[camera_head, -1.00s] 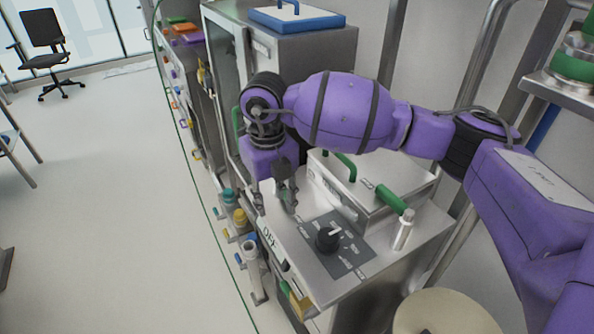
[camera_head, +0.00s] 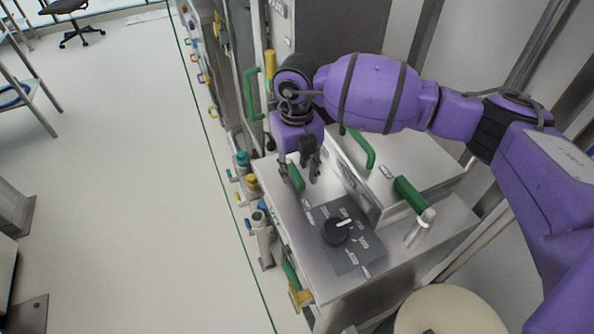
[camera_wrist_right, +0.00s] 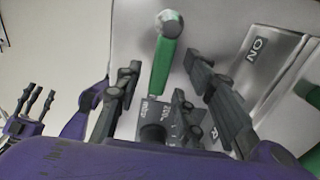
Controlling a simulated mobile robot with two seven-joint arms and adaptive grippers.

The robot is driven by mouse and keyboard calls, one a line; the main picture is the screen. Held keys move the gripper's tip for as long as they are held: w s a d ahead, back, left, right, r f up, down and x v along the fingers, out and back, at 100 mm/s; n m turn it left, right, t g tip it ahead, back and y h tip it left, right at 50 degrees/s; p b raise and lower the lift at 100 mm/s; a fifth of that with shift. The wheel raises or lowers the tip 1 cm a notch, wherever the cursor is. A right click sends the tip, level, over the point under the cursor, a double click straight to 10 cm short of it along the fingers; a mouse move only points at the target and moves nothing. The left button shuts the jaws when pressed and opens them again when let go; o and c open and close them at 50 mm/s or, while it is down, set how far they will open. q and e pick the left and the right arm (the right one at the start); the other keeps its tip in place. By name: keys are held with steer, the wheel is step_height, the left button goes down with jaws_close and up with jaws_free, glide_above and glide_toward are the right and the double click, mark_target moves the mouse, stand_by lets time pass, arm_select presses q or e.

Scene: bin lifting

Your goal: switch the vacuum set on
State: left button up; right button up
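The vacuum set is a steel cabinet top (camera_head: 322,265) with a dark panel and a black knob (camera_head: 336,231). A short green handle (camera_head: 296,178) stands near its far left edge. My right gripper (camera_head: 306,168) is right beside this handle. In the right wrist view the green handle (camera_wrist_right: 165,62) rises between the spread, dark fingers of my right gripper (camera_wrist_right: 165,80), with gaps on both sides. An "ON" label (camera_wrist_right: 258,45) shows there on the steel. The knob is partly covered by fingers. My left gripper (camera_wrist_right: 34,104) shows small at the left edge; its opening is unclear.
A steel lidded box with a green grip (camera_head: 362,148) stands behind the panel, beside a thick green-handled valve (camera_head: 410,196). Coloured taps (camera_head: 250,183) line the cabinet's left face. The floor (camera_head: 120,200) to the left is open. A round cream stool (camera_head: 450,312) stands in front.

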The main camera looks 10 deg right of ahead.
steer(key=shift+f, duration=0.6)
jaws_close()
